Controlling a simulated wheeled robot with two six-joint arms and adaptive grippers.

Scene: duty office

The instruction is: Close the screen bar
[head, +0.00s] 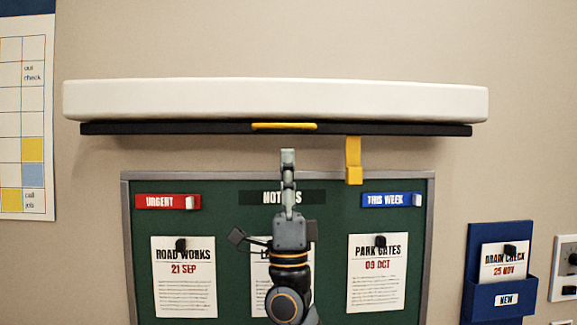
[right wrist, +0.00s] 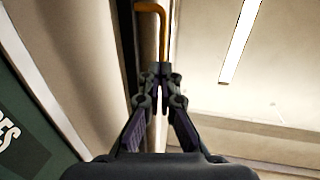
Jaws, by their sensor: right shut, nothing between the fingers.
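The screen bar (head: 200,129) is a long black bar just under the white screen housing (head: 270,100) in the head view. A yellow handle (head: 284,126) sits at its middle. In the right wrist view the handle (right wrist: 164,32) is orange-yellow with a bent end, alongside the dark bar (right wrist: 125,45). My right gripper (head: 287,156) points upward, a little below the handle in the head view. In the right wrist view its fingertips (right wrist: 160,70) are together and empty, at the near end of the handle. I cannot tell whether they touch it. My left gripper is out of view.
A yellow tab (head: 353,160) hangs below the bar to the right. A green notice board (head: 335,215) with pinned sheets is behind my right arm. A blue holder (head: 482,290) is at lower right, and a calendar (head: 28,110) at left. Bare wall lies around the housing.

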